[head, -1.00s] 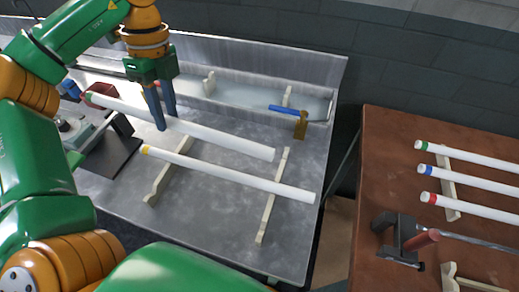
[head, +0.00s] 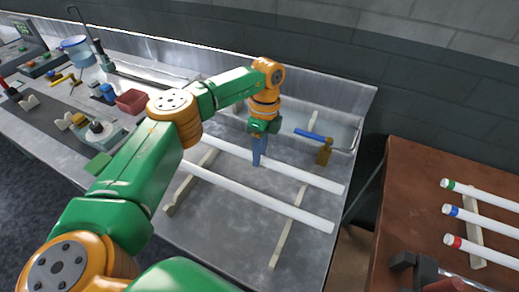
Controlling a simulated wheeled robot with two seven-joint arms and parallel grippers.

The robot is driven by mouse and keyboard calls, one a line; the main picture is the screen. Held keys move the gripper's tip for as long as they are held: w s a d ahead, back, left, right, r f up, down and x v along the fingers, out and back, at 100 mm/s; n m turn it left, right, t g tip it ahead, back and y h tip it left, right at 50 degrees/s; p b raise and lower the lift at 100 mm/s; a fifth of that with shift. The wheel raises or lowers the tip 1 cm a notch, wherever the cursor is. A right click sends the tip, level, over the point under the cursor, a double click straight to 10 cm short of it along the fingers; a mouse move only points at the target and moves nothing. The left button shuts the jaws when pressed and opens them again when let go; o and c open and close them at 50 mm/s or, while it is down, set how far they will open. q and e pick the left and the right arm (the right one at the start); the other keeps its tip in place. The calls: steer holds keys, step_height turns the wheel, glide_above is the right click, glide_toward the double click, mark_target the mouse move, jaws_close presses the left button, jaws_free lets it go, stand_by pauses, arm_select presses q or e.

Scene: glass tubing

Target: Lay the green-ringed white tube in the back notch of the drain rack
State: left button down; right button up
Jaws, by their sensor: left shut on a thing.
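My left gripper (head: 258,162) is shut on a white tube (head: 308,177) near the back of the drain rack. The tube's ringed end is hidden behind my left arm, so I cannot see its ring colour. Its free right end reaches past the rack's right rail (head: 283,242). The left rail (head: 178,197) is partly covered. I cannot tell whether the held tube touches the back notches. A second white tube (head: 268,200) lies across both rails in front of it, its left end hidden by my arm.
On the brown table at right, green-ringed (head: 485,195), blue-ringed (head: 485,221) and red-ringed (head: 487,251) tubes lie on another rack. A red bin (head: 131,102) sits back left.

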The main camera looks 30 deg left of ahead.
arm_select(q)
steer(key=shift+f, duration=0.1)
steer(key=shift+f, duration=0.5)
steer(key=c, duration=0.6)
jaws_free()
steer(key=shift+r, duration=0.1)
